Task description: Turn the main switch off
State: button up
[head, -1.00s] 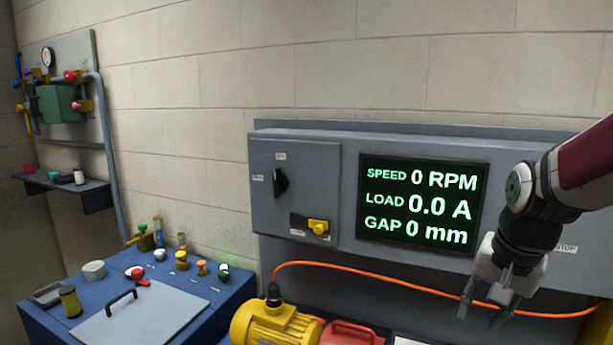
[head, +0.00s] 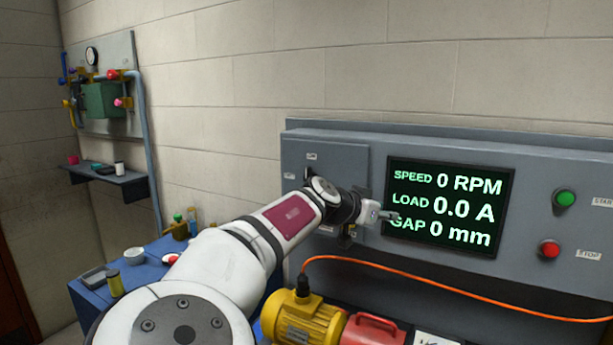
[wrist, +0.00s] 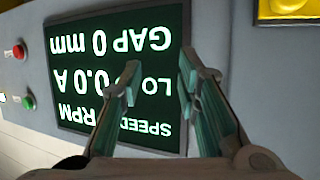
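The main switch (head: 307,173), a black rotary knob on the grey switch box (head: 297,150), shows only as a dark edge in the head view. My arm hides most of it, and its setting cannot be read now. My gripper (head: 389,216) is to the right of the switch, in front of the left edge of the display. In the wrist view my gripper (wrist: 158,78) is open and empty, its two fingers apart over the upside-down display. The switch is not in the wrist view.
The display (head: 448,205) reads 0 RPM, 0.0 A and 0 mm. A green start button (head: 565,198) and red stop button (head: 549,249) are at right. A yellow part (wrist: 290,8) shows in the wrist view. An orange cable (head: 430,281) and yellow motor (head: 305,322) lie below.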

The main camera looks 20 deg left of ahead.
jog(key=s+a+r+n+t+y, duration=0.1)
jog(key=s+a+r+t, duration=0.1)
jog(key=a, duration=0.5)
jog(key=s+a+r+n+t, duration=0.1)
jog(key=a+r+t, duration=0.1)
jog(key=a, duration=0.4)
jog(key=n+t+y, duration=0.2)
jog(key=y, duration=0.1)
send_near(306, 175)
jog(key=w+b, duration=0.4)
jog(key=w, duration=0.1)
jog(key=w+d+b, duration=0.1)
jog(key=w+b, duration=0.1)
jog(key=shift+w+d+f, duration=0.1)
jog(key=shift+w+f, duration=0.15)
jog(key=shift+w, duration=0.1)
jog(key=shift+w+d+r+b, duration=0.1)
jog(key=shift+w+b, duration=0.4)
jog(key=shift+b, duration=0.05)
grip_shut()
